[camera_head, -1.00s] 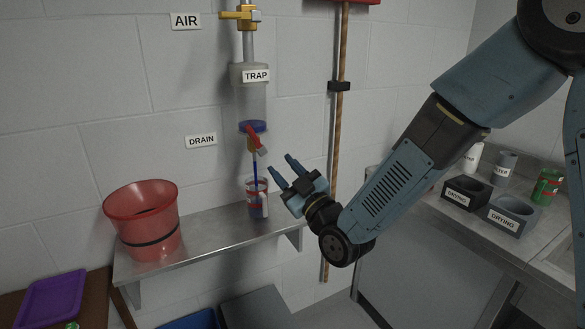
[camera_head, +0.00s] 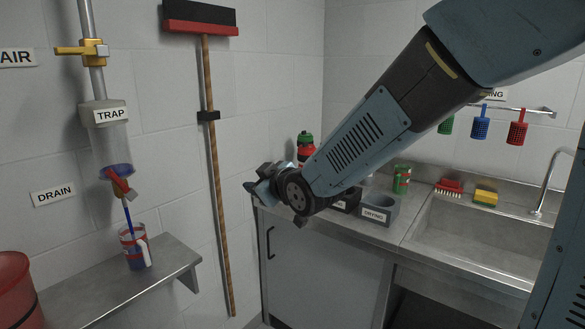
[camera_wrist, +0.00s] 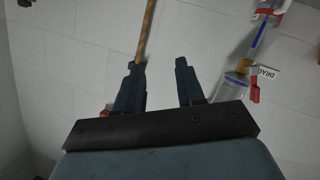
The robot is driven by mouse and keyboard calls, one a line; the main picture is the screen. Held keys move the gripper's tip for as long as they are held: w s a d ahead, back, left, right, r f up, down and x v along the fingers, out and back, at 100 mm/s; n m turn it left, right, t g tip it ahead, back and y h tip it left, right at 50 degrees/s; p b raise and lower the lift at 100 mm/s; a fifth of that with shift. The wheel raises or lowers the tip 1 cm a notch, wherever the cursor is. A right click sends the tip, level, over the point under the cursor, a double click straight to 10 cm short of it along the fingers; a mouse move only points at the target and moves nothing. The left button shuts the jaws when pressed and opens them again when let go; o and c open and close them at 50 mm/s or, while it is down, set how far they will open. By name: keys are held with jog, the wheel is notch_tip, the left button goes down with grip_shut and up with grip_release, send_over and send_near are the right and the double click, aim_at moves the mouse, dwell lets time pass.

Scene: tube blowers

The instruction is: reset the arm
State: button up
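My arm reaches from the upper right across the middle of the head view. My gripper (camera_head: 256,188) points left, in front of the wall and the counter's left end. In the wrist view my gripper (camera_wrist: 160,85) shows two dark fingers, apart, with nothing between them. A trap (camera_head: 108,140) with a red-handled valve hangs on the wall at left. A cup (camera_head: 135,248) with red and blue markings stands below it on the shelf.
A broom (camera_head: 214,170) leans on the wall left of my gripper. The metal shelf (camera_head: 160,272) is at lower left, with a red bucket (camera_head: 15,290).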

jog(key=s+d+r+m+g+h, duration=0.1)
jog(key=s+d+m+h, duration=0.25)
jog(key=d, duration=0.65)
jog(key=s+d+r+m+g+h, duration=0.1)
jog(key=s+d+m+h, duration=0.25)
jog(key=d, duration=0.65)
jog(key=s+d+m+g+h, duration=0.2)
jog(key=s+d+m+g, duration=0.2)
jog(key=s+d, duration=0.7)
jog(key=s+m, duration=0.1)
jog(key=s, duration=0.3)
jog(key=shift+d+f+m, duration=0.2)
jog(key=shift+d+m, duration=0.05)
jog(key=shift+m, duration=0.05)
jog(key=shift+w+d, duration=0.1)
jog(key=shift+d, duration=0.05)
